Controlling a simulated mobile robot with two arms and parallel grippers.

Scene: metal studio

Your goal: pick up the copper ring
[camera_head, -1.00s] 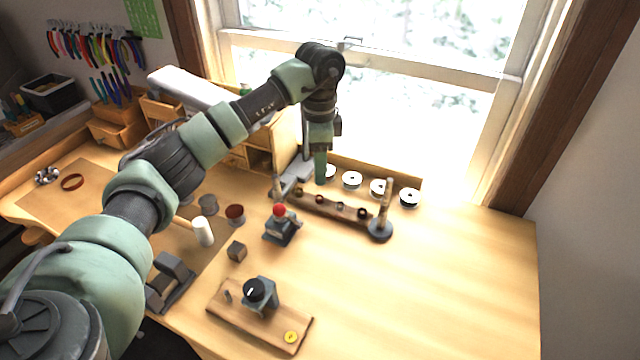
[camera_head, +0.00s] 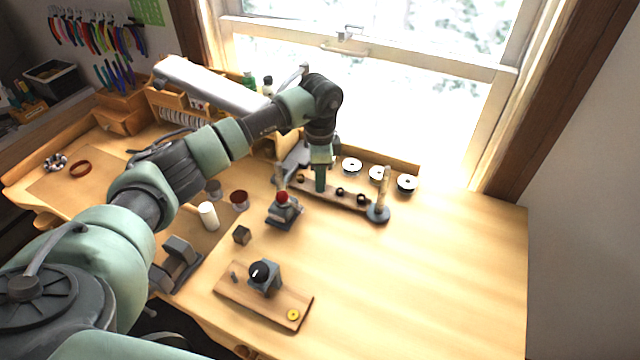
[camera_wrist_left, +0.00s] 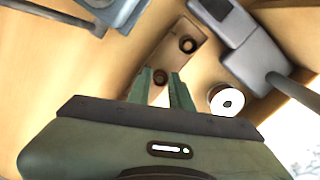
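Several small rings sit in a row on a low wooden rack (camera_head: 330,197) near the window. A dark ring (camera_head: 340,191) and a brassy one (camera_head: 300,178) show there; which is copper I cannot tell. My left gripper (camera_head: 320,187) points down over the rack and hides the ring spot under it in the head view. In the left wrist view its two fingers (camera_wrist_left: 160,80) are apart, with a dark brown ring (camera_wrist_left: 160,77) between the tips; contact is unclear. Another ring (camera_wrist_left: 187,45) sits farther along the rack. My right gripper is out of view.
White spools (camera_head: 352,165) stand behind the rack, and a post on a round base (camera_head: 378,213) at its right end. A red-topped tool (camera_head: 283,205) stands in front. A reddish-brown hoop (camera_head: 80,169) lies far left. The right of the bench is clear.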

